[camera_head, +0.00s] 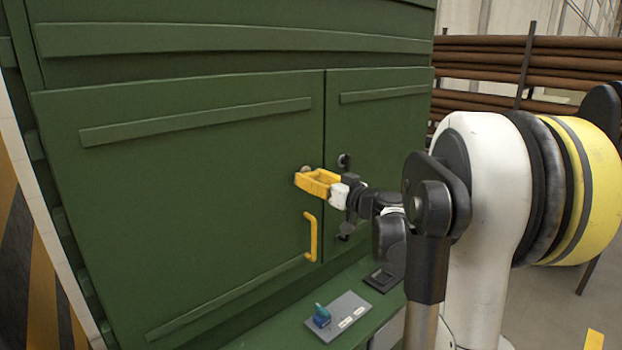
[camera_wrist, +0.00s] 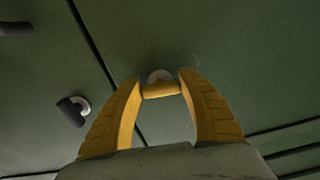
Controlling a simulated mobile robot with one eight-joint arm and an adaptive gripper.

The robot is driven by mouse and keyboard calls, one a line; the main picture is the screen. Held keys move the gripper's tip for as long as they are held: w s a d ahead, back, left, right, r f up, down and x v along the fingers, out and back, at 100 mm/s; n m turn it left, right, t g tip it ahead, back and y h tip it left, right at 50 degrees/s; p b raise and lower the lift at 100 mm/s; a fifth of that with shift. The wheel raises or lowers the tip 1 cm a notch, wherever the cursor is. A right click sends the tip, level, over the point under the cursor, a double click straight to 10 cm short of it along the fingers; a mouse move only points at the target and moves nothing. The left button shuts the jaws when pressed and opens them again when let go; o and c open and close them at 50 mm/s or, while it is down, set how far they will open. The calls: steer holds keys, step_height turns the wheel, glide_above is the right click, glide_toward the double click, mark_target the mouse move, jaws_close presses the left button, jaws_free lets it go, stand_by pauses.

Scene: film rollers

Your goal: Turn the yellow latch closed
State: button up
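The yellow latch (camera_wrist: 161,91) lies across between my fingertips in the wrist view, in front of a round grey mount (camera_wrist: 160,76) on the green door. In the head view, my gripper (camera_head: 301,182) is at the upper right part of the left door, beside the seam, and its fingers mostly hide the latch. In the wrist view, my gripper (camera_wrist: 161,84) has its yellow fingers spread, one at each end of the latch. Whether they press on it is hard to tell. A black catch with a grey curved part (camera_wrist: 74,110) sits across the seam.
The left door (camera_head: 190,200) and right door (camera_head: 385,125) stand side by side and look shut. A yellow handle (camera_head: 311,237) projects just below my gripper. A grey panel with a blue switch (camera_head: 321,315) is on the ledge below. Brown rollers (camera_head: 480,60) are stacked behind at right.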

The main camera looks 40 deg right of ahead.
steer(key=shift+m, duration=0.3)
steer(key=m, duration=0.3)
steer(key=shift+a+m, duration=0.1)
steer(key=shift+m, duration=0.2)
steer(key=m, duration=0.4)
steer(key=shift+a+r, duration=0.1)
steer(key=m, duration=0.4)
steer(key=shift+r+p, duration=0.1)
steer(key=shift+p, duration=0.25)
steer(key=shift+m, duration=1.9)
steer(key=o, duration=1.2)
